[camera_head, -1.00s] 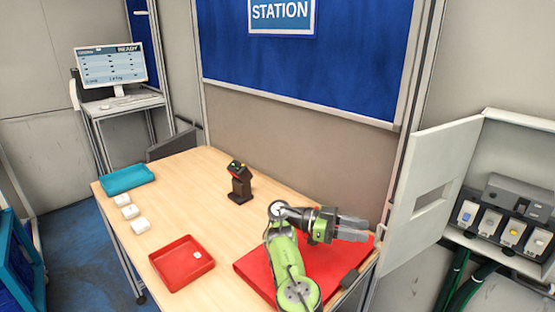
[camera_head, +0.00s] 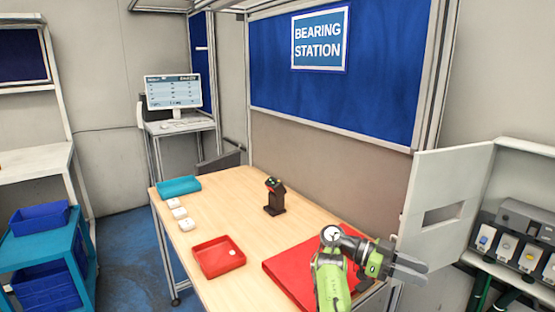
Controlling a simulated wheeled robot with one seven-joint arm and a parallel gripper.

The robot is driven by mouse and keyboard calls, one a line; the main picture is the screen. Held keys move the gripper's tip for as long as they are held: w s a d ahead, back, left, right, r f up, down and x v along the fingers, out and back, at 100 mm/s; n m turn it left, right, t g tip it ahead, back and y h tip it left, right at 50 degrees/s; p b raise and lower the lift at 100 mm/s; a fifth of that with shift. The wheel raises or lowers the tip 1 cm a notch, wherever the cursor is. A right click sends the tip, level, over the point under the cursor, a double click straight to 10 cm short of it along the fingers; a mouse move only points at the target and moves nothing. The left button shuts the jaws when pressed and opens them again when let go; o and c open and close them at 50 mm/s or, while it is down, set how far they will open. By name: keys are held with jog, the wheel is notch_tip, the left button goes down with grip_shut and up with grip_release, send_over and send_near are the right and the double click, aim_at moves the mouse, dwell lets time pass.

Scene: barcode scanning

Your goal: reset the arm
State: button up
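My green arm reaches up from the bottom right in the head view. My gripper (camera_head: 408,267) points right, past the right end of the table (camera_head: 228,208). Its two grey fingers are apart with nothing seen between them, so it is open and empty. It is above and beside the red mat (camera_head: 293,268), which the arm partly covers. A dark scanner (camera_head: 274,197) stands upright on the table, left of the arm. Several white boxes (camera_head: 179,212) sit in a row near the left edge.
A teal tray (camera_head: 179,186) lies at the table's far left. An open cabinet door (camera_head: 445,205) stands close to the gripper on the right, beside a cabinet with switches (camera_head: 515,245). A monitor (camera_head: 174,92) is on a stand behind. The table's middle is clear.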

jog(key=s+d+r+n+t+y, duration=0.25)
jog(key=s+d+y, duration=0.25)
jog(key=s, duration=0.3)
jog(key=s+d+r+n+t+y, duration=0.2)
jog(key=s+d+r+y, duration=0.1)
jog(key=s+d+y, duration=0.3)
jog(key=s+a+f+n+t+y, duration=0.1)
jog(key=s+a+n+t, duration=0.2)
jog(key=a, duration=0.6)
jog(key=s+a+f+n+t+y, duration=0.1)
jog(key=s+a+n+t, duration=0.2)
jog(key=s+a+n, duration=0.4)
jog(key=s+a+f+n+t+y, duration=0.1)
jog(key=s+a+n+t, duration=0.3)
jog(key=a+n, duration=0.5)
jog(key=s+a, duration=0.2)
jog(key=a, duration=0.1)
jog(key=shift+f+n+y, duration=0.2)
jog(key=shift+n+y, duration=0.15)
jog(key=shift+y, duration=0.05)
